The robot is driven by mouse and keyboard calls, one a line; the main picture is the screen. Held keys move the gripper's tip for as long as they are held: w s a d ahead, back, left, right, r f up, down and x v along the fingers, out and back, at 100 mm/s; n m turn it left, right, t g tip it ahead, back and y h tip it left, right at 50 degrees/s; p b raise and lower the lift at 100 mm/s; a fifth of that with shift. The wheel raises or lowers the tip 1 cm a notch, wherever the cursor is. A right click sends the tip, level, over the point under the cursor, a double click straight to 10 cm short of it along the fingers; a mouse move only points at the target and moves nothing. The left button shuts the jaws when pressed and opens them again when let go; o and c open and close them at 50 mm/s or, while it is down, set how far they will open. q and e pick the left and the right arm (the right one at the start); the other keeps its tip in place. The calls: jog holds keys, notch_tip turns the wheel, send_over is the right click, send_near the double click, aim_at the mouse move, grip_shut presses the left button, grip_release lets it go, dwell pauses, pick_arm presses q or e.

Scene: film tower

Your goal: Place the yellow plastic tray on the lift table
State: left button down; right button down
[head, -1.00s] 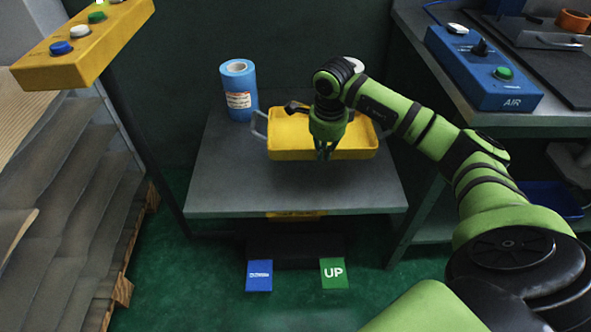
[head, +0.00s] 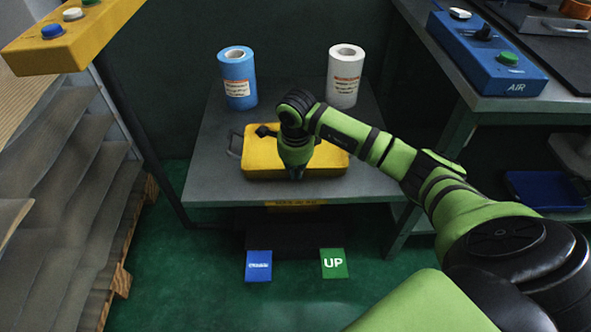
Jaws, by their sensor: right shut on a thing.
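The yellow plastic tray (head: 322,163) is over the front middle part of the grey lift table (head: 215,190). Whether it rests on the top or hangs just above it, I cannot tell. A grey handle shows at its left end. My right gripper (head: 297,173) points down at the tray's front side and is shut on the tray. The wrist hides the tray's middle and its inside. My left gripper is not in view.
A blue roll (head: 238,88) and a white roll (head: 343,90) stand at the back of the table. Blue and green "UP" (head: 333,263) pedals lie in front below. A yellow button box (head: 75,38) hangs at left; a bench with a blue AIR box (head: 485,60) is at right.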

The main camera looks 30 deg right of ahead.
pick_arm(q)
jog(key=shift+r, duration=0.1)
pick_arm(e)
jog(key=c, duration=1.6)
grip_release()
jog(key=shift+f, duration=0.1)
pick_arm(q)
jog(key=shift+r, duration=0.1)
pick_arm(e)
jog(key=shift+o, duration=1.1)
